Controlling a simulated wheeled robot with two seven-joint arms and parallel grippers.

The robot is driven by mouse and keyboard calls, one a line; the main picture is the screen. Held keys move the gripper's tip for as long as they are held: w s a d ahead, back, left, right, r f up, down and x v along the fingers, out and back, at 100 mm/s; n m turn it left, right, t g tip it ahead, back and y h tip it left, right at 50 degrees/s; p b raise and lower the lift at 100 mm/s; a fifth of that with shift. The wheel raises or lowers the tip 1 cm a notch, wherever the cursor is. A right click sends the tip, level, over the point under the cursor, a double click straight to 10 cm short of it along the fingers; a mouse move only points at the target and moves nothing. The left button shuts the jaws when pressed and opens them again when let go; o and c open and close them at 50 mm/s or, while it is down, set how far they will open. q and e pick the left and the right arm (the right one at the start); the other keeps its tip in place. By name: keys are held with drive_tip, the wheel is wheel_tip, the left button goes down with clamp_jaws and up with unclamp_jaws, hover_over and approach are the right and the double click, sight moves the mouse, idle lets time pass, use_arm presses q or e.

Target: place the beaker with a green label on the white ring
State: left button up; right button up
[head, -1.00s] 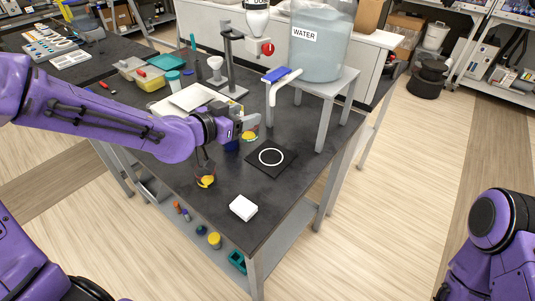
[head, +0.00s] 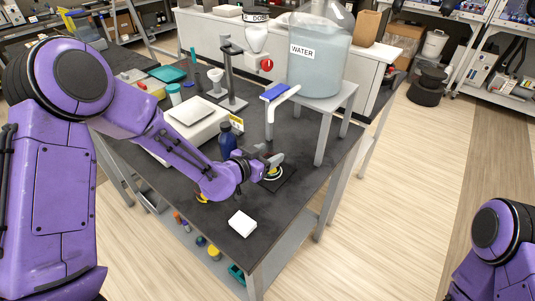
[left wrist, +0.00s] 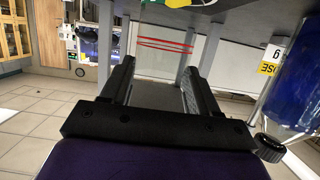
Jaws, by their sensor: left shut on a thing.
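My left gripper (head: 271,163) is shut on a clear beaker (head: 274,172) with yellow contents, low over the black mat (head: 287,183) that carries the white ring. The gripper and beaker cover most of the ring, and I cannot tell whether the beaker touches it. In the left wrist view the beaker (left wrist: 164,58) stands between the fingers (left wrist: 160,72), with red lines around its glass and some yellow and green at the picture's top edge. A second beaker with yellow contents (head: 202,197) is mostly hidden behind my left arm. My right gripper is out of view.
A blue bottle (head: 228,140) stands close left of the gripper; it also shows in the left wrist view (left wrist: 300,90). A grey stand (head: 318,95) holds the water tank (head: 318,62) behind the mat.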

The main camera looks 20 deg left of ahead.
use_arm(q)
drive_tip(key=o, duration=1.1)
drive_tip(key=shift+o, duration=0.2)
drive_tip(key=shift+r, duration=0.15)
drive_tip(key=shift+s+a+r, duration=0.1)
drive_tip(key=shift+s+a, duration=0.05)
drive_tip(key=shift+s, duration=0.15)
drive_tip(key=p+v, duration=0.2)
drive_tip(key=v, duration=0.9)
drive_tip(key=shift+p, duration=0.3)
drive_tip(key=shift+s+r, duration=0.15)
